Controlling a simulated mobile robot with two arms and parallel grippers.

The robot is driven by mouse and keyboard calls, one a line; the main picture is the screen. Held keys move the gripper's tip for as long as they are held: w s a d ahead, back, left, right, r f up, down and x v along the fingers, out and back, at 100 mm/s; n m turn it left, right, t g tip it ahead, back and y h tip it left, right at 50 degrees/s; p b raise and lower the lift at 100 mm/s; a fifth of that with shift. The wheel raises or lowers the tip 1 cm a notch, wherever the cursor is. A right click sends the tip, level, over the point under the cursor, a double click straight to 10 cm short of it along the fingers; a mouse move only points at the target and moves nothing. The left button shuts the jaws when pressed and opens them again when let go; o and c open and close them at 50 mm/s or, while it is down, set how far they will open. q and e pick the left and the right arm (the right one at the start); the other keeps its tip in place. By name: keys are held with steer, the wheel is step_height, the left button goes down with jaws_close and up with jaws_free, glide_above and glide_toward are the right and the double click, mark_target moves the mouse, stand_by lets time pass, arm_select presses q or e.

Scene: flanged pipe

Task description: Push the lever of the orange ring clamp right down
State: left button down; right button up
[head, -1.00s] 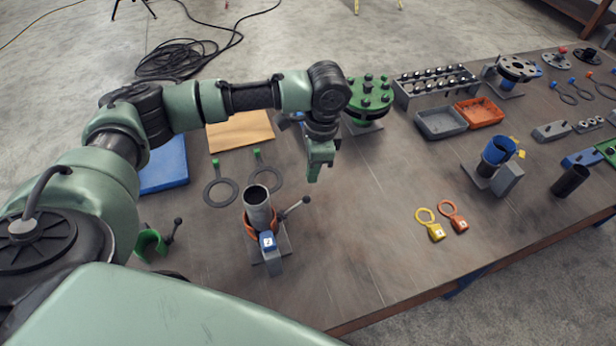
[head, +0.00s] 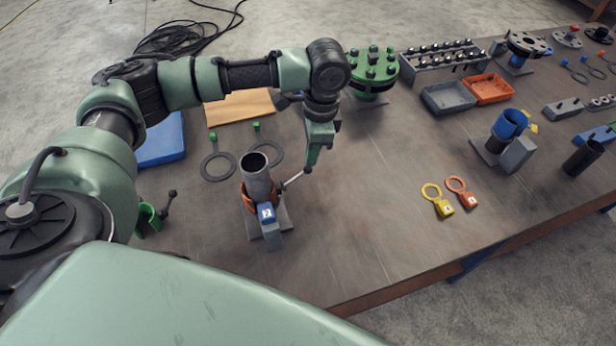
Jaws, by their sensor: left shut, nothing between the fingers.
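The orange ring clamp (head: 247,199) sits around the lower part of an upright grey pipe (head: 257,172) on a small stand. The clamp's lever (head: 292,181) sticks out to the right and slants upward. My left gripper (head: 309,170) is shut and empty, pointing down at the lever's outer end. The lever's ball knob is hidden at the fingertips; I cannot tell whether they touch it. My right gripper does not show.
A green clamp (head: 149,218) with its own lever lies left of the stand. Two dark rings (head: 218,166) lie behind the pipe. Yellow (head: 443,207) and orange (head: 468,199) padlock-like tags lie to the right. The table between is clear.

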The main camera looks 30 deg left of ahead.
mark_target(311, 170)
arm_select(q)
steer(key=shift+a+f+b, duration=0.1)
steer(key=shift+f+b, duration=0.75)
steer(key=shift+f, duration=0.25)
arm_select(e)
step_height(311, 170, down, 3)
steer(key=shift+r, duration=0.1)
arm_select(q)
steer(key=shift+r, duration=0.1)
step_height(311, 170, down, 4)
steer(key=shift+f, duration=0.15)
steer(key=shift+r, duration=0.2)
steer(key=shift+w+d+r+p, duration=0.25)
steer(key=shift+w+d+p, duration=0.2)
steer(key=shift+d+p, duration=0.2)
steer(key=shift+w+d+r+p, duration=0.2)
steer(key=shift+w+d+p, duration=0.25)
steer(key=shift+d+p, duration=0.15)
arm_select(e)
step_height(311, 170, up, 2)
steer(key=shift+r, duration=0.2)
